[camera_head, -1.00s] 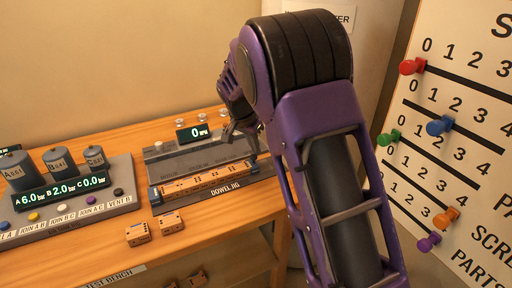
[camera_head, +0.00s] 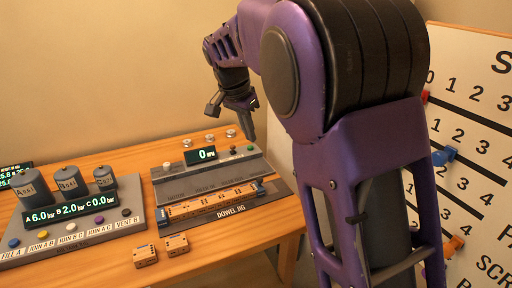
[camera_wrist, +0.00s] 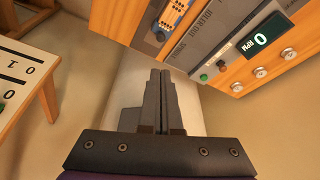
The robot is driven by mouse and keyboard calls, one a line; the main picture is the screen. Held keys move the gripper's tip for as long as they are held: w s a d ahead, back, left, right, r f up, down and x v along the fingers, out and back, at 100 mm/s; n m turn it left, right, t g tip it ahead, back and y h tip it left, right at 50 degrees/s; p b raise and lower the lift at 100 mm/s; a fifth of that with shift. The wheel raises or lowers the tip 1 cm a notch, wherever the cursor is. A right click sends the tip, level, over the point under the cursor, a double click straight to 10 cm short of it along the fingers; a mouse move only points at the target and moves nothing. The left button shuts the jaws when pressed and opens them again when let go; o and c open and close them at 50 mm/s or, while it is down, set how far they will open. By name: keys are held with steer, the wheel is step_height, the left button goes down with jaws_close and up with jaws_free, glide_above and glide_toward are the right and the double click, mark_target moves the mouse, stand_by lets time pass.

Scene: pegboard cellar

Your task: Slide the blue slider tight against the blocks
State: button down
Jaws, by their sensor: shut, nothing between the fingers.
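The dowel jig (camera_head: 232,210) lies on the bench with a row of orange-brown blocks (camera_head: 208,204) in its channel. In the wrist view, the jig's near end shows at the top, with a blue dotted part (camera_wrist: 178,14) beside orange.
A grey console with a display reading 0 (camera_head: 201,155) stands behind the jig. Two loose blocks (camera_head: 175,244) lie in front. A panel with cylinders and buttons (camera_head: 75,228) is at left. A pegged board (camera_head: 470,150) stands right. Air around my gripper is clear.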

steer(key=w+d+f+m+g+y+p, duration=0.25)
steer(key=d+f+m+y, duration=0.25)
steer(key=d+m, duration=0.55)
steer(key=b, duration=0.2)
glide_toward(261, 186)
steer(key=shift+y, duration=0.4)
steer(key=d+f, duration=0.1)
steer(key=d, duration=0.1)
steer(key=d+f, duration=0.2)
steer(key=shift+d+f, duration=0.1)
steer(key=shift+d, duration=0.2)
steer(key=a, duration=0.1)
steer(key=a+f, duration=0.1)
steer(key=a, duration=0.1)
steer(key=shift+w+f, duration=0.1)
steer(key=shift+w, duration=0.05)
steer(key=shift+a+f, duration=0.1)
steer(key=shift+a, duration=0.5)
steer(key=shift+a+p, duration=0.4)
steer(key=shift+p, duration=0.3)
steer(key=shift+a, duration=0.3)
